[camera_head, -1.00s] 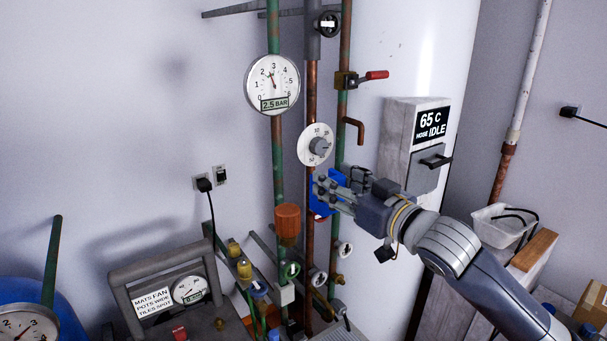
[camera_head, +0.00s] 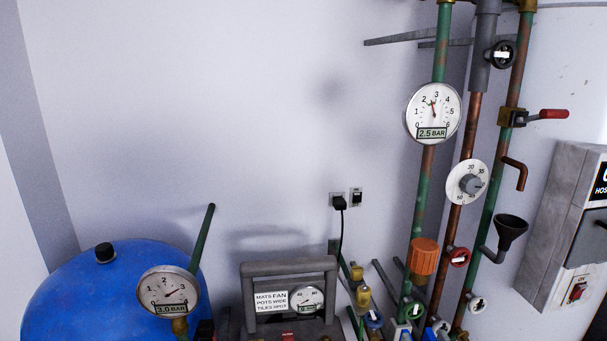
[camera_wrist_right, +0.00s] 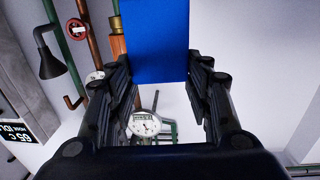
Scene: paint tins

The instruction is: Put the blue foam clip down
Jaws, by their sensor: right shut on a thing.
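The blue foam clip (camera_wrist_right: 156,35) shows in the right wrist view as a flat blue block at the top of the picture. My right gripper (camera_wrist_right: 160,72) is shut on it, with one dark finger on each side. The clip's far end is cut off by the picture's top edge. Neither gripper shows in the head view now, and my left gripper is in no view.
Vertical pipes carry a 2.5 bar gauge (camera_head: 433,114), a white dial (camera_head: 467,182), a red lever (camera_head: 553,114) and a black funnel (camera_head: 510,230). A blue tank (camera_head: 95,290) with its gauge (camera_head: 168,290) stands lower left. A grey control box (camera_head: 565,220) is at right.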

